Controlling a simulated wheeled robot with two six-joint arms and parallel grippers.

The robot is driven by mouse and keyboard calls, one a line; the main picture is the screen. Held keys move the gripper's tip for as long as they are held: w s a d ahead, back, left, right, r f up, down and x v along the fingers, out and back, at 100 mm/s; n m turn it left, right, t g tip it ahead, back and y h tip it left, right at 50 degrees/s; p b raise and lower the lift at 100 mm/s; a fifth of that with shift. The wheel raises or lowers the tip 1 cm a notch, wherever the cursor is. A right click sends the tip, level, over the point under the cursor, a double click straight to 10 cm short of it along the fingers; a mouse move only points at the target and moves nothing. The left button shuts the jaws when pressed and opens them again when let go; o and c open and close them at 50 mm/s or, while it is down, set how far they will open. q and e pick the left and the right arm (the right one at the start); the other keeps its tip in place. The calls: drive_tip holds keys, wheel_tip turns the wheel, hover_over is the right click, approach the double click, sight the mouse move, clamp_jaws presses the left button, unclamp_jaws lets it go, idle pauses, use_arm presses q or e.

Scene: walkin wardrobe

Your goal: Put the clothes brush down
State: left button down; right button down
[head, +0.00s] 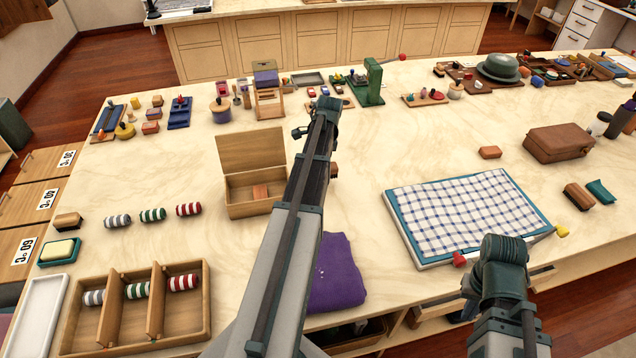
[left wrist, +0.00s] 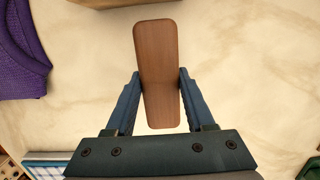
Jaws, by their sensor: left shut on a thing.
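The clothes brush (left wrist: 158,75), with a plain brown wooden back, shows in the left wrist view between the two fingers of my left gripper (left wrist: 158,92), which is shut on its sides. The pale tabletop (left wrist: 90,95) is below it. I cannot tell whether the brush touches it. In the head view my left arm hides most of that gripper. A small brown patch (head: 334,170) beside the arm may be the brush. My right gripper (head: 500,255) is low at the right, by the near edge of the checked cloth. Its fingers are not clear.
An open wooden box (head: 240,205) stands left of my left arm. A purple garment (head: 337,275) lies at the near edge. A checked cloth (head: 465,215) lies on a blue-edged board. A divided tray (head: 195,330) is at near left. Bare tabletop (head: 400,130) lies beyond the cloth.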

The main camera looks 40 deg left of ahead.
use_arm(q)
drive_tip(key=shift+f, duration=0.1)
wheel_tip(320, 180, down, 3)
drive_tip(key=b, duration=0.3)
drive_tip(key=shift+f+b, duration=0.2)
drive_tip(key=shift+b, duration=0.15)
drive_tip(key=shift+f, duration=0.2)
drive_tip(key=shift+c, duration=1.3)
unclamp_jaws()
drive_tip(key=shift+r, duration=0.2)
drive_tip(key=r+p, duration=0.8)
drive_tip(key=w+d+r+p, duration=0.1)
drive_tip(key=r+p, duration=0.3)
drive_tip(key=shift+d, duration=0.1)
